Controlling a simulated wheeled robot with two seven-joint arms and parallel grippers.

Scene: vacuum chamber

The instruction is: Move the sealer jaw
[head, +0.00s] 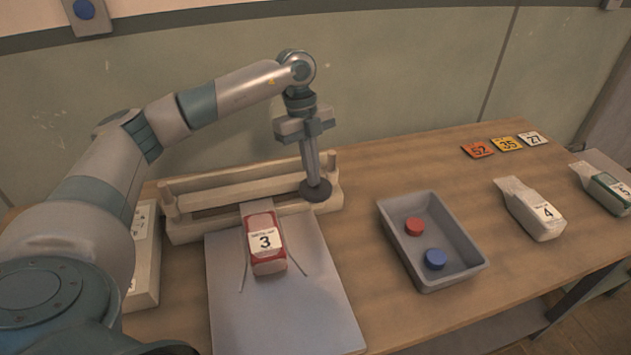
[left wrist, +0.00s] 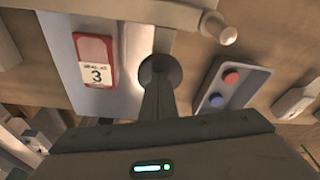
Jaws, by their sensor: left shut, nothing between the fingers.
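The sealer (head: 190,232) is a long cream bar device at the back left of the table. Its jaw (head: 225,187) is the long upper bar; I cannot tell how far it stands open. My left gripper (head: 316,182) points down at the sealer's right end, its fingers shut and empty. The fingertips are at a dark round pad (head: 318,194), which also shows in the left wrist view (left wrist: 160,70); whether they touch it I cannot tell. A red and white bag labelled 3 (head: 265,243) lies before the sealer, its pale top end towards it. My right gripper is not in view.
The bag lies on a grey board (head: 230,315). A grey tray (head: 462,232) holds a red disc (head: 414,226) and a blue disc (head: 435,259). Bags 4 (head: 530,210) and 5 (head: 603,188) lie at right. Number cards (head: 506,143) lie behind. Table is clear between.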

